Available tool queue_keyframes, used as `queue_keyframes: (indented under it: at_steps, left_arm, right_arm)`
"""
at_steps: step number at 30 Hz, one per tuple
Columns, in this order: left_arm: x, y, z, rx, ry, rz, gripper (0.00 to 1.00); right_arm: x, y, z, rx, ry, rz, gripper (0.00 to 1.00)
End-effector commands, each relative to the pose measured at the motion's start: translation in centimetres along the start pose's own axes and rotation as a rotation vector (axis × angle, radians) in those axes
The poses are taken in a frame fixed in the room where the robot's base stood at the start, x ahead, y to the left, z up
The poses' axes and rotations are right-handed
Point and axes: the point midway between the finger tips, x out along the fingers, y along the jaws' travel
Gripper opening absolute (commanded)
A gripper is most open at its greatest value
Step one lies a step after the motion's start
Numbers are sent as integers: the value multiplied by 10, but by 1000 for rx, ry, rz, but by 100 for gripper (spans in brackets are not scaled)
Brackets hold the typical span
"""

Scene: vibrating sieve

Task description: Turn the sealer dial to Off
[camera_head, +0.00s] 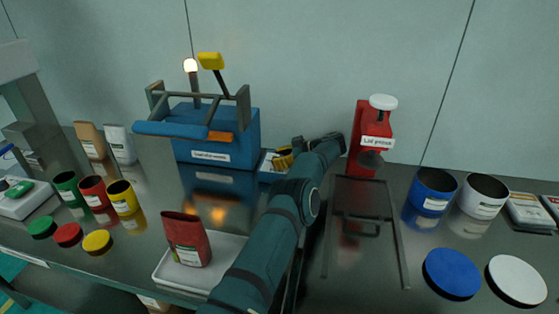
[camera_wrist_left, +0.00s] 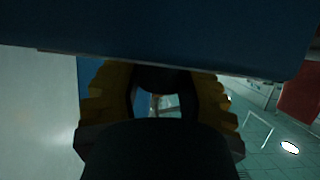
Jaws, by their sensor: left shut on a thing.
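The sealer (camera_head: 240,135) is a blue machine at the back left of the bench, with a grey frame and a yellow-tipped lever. My left gripper (camera_head: 284,159) is at its right side, its yellow fingers partly hidden behind my arm. In the left wrist view, the gripper (camera_wrist_left: 160,100) is shut on a dark rounded thing, the sealer dial (camera_wrist_left: 163,79), below the blue sealer body (camera_wrist_left: 170,45). The dial's marks and pointer are hidden, so its setting cannot be read. My right gripper is not in view.
A red pouch (camera_head: 187,240) stands in a white tray (camera_head: 165,268). A red lid press (camera_head: 368,145) stands right of my arm, behind a dark frame (camera_head: 400,255). Green, red and yellow cups are left. A blue tub (camera_head: 430,198) and white tub (camera_head: 482,197) are right.

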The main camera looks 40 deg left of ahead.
Motion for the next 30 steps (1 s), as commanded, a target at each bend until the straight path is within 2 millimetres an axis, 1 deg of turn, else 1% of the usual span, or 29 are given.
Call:
queue_keyframes:
  at_steps: [1,12,13,15,25,28,30]
  left_arm:
    - [3,-1,1,0,1,-6,5]
    - [2,-1,0,1,2,-7,5]
    - [2,-1,0,1,2,-7,54]
    - [2,-1,0,1,1,-6,74]
    - [0,0,-1,0,0,-3,74]
    - [-3,0,-8,-1,0,-2,74]
    - [-6,0,-17,-1,0,-2,74]
  right_arm:
    - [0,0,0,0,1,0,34]
    - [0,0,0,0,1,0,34]
    - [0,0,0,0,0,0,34]
    - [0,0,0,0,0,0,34]
    - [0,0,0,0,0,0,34]
    - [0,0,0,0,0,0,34]
    - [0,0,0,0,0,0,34]
